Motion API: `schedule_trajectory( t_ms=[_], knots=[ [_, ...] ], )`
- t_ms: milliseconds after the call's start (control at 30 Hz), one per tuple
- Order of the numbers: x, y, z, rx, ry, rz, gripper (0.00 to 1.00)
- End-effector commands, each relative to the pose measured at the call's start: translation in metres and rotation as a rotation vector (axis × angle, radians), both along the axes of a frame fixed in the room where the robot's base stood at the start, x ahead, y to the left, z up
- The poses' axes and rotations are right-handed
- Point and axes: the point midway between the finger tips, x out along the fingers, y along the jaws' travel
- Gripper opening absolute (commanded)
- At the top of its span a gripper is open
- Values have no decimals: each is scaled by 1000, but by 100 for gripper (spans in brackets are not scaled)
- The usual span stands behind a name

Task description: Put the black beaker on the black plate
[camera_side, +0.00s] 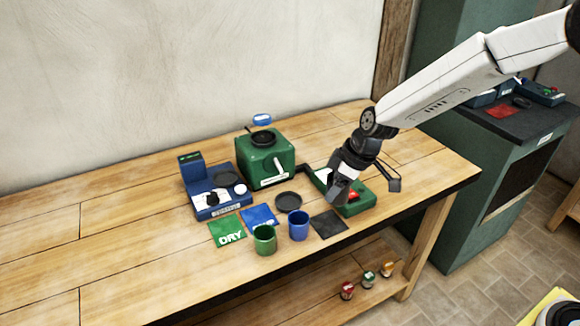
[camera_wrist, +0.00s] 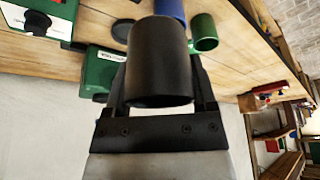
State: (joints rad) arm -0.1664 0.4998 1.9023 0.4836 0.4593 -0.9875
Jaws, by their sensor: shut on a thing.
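My gripper (camera_side: 342,184) is shut on the black beaker (camera_wrist: 160,60), which fills the middle of the wrist view between my two fingers. In the side view the beaker is hard to tell from my dark gripper, which is above the right part of the bench, in front of a green device. The black plate (camera_side: 288,200) is a flat round disc on the bench, left of my gripper, behind the blue beaker. Nothing stands on it. A dark disc near the coloured beakers in the wrist view looks like this plate, partly hidden.
A blue beaker (camera_side: 298,225) and a green beaker (camera_side: 265,239) stand in front of the plate. A green machine (camera_side: 265,160) and a blue scale (camera_side: 214,190) stand behind and left. Green, blue and black mats (camera_side: 328,224) lie flat nearby. The left bench is clear.

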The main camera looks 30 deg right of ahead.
Motion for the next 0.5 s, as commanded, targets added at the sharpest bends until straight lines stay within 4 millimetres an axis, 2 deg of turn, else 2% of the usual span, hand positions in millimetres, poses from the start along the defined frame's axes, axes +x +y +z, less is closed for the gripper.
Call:
schedule_trajectory(
  t_ms=[500],
  knots=[
    [-78,-34,3,-1,-4,-296,0]
  ],
)
